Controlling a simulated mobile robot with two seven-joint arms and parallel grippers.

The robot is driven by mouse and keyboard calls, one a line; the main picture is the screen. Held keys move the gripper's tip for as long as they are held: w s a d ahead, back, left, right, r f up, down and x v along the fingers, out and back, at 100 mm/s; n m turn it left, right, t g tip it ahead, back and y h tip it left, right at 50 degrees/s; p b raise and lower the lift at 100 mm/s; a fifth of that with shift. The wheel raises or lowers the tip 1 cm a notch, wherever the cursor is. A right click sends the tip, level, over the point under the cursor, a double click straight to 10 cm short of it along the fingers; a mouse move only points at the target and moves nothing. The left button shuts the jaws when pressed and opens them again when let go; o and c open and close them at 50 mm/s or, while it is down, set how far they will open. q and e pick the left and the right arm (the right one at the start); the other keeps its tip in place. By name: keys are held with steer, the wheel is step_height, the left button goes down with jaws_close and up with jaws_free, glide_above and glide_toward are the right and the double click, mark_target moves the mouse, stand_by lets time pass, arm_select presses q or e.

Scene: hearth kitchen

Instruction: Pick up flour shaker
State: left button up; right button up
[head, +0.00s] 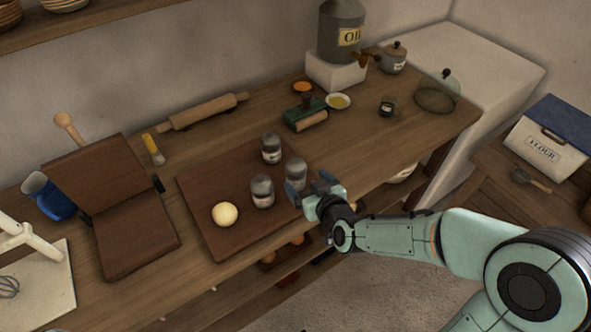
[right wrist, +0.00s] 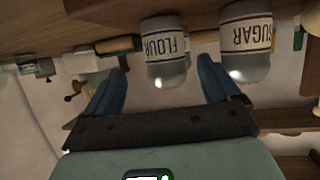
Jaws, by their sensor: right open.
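The flour shaker (right wrist: 163,50) is a jar with a grey metal top and a "FLOUR" label, shown upside down in the right wrist view. In the head view it appears to be the shaker (head: 295,170) nearest my right gripper (head: 309,188), upright on a dark wooden board (head: 232,240). My right gripper is open and empty. In the right wrist view, the shaker shows between its two blue fingertips (right wrist: 163,80); I cannot tell whether it is within their reach. A finger hides the shaker's lower part in the head view. My left gripper is not in view.
A sugar shaker (right wrist: 246,45) stands close beside the flour shaker. Another similar shaker (head: 271,148) and a pale dough ball (head: 225,214) are on the board. The counter right of the board is mostly clear.

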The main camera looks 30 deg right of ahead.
steer(key=x, duration=0.2)
steer(key=shift+w+f, duration=0.2)
steer(key=shift+w, duration=0.05)
steer(key=shift+a+x, duration=0.15)
steer(key=shift+x, duration=1.15)
steer(key=shift+a+x, duration=0.15)
steer(key=shift+x, duration=1.2)
steer(key=shift+r, duration=0.1)
steer(key=c, duration=1.1)
